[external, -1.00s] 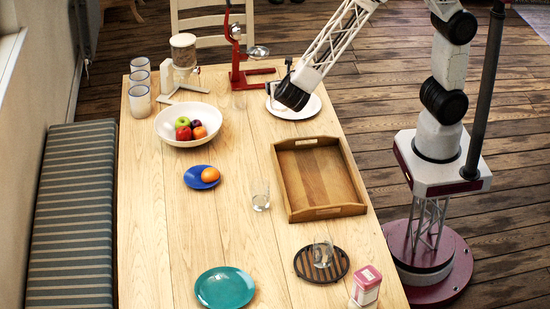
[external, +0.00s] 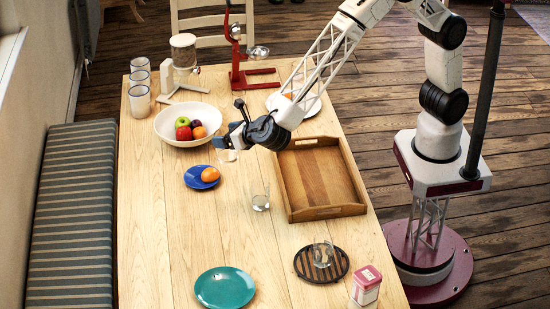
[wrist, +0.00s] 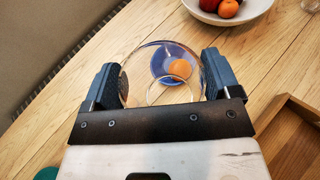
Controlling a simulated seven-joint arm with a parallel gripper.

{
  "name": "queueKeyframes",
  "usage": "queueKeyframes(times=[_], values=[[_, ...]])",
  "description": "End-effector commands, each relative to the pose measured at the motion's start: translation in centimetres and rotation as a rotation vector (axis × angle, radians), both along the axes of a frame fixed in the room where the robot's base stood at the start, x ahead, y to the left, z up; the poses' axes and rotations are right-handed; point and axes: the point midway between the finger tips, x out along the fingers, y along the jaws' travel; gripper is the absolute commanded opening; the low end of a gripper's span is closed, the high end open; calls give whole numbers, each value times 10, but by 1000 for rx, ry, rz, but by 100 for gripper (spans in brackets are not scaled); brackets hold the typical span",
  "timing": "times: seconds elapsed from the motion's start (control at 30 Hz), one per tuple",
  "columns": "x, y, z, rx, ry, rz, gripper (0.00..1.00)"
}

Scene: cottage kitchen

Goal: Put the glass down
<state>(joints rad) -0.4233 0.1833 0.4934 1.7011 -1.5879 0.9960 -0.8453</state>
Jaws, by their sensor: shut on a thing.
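My gripper (external: 228,142) is over the table between the fruit bowl and the wooden tray. Its fingers are shut on a clear glass (external: 227,155). In the wrist view the glass (wrist: 137,78) sits between the two finger pads of my gripper (wrist: 162,80). The blue plate (wrist: 163,54) with an orange (wrist: 180,68) shows through and behind the glass. I cannot tell exactly how high the glass is above the table.
The wooden tray (external: 318,178) is empty. A white fruit bowl (external: 170,137), blue plate (external: 190,178), teal plate (external: 225,288), pink tin (external: 366,285) and red juicer (external: 238,72) stand around. The table between teal plate and blue plate is clear.

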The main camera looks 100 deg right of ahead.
Motion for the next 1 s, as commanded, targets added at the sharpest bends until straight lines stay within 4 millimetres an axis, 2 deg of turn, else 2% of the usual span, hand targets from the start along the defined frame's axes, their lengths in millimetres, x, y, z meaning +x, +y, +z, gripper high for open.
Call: queueKeyframes(times=[0.03, 0.2, 0.3, 0.5, 0.6, 0.8, 1.0], values=[[8, 20, 0, -1, -1, 43, 35], [30, 76, 0, 0, -1, 178, 35], [37, 103, 0, 0, 0, 241, 35], [47, 142, 0, -1, -1, 331, 35], [47, 139, -20, -1, 2, 327, 35], [47, 139, -45, -1, 1, 325, 35], [47, 138, -50, 0, 0, 325, 35]])
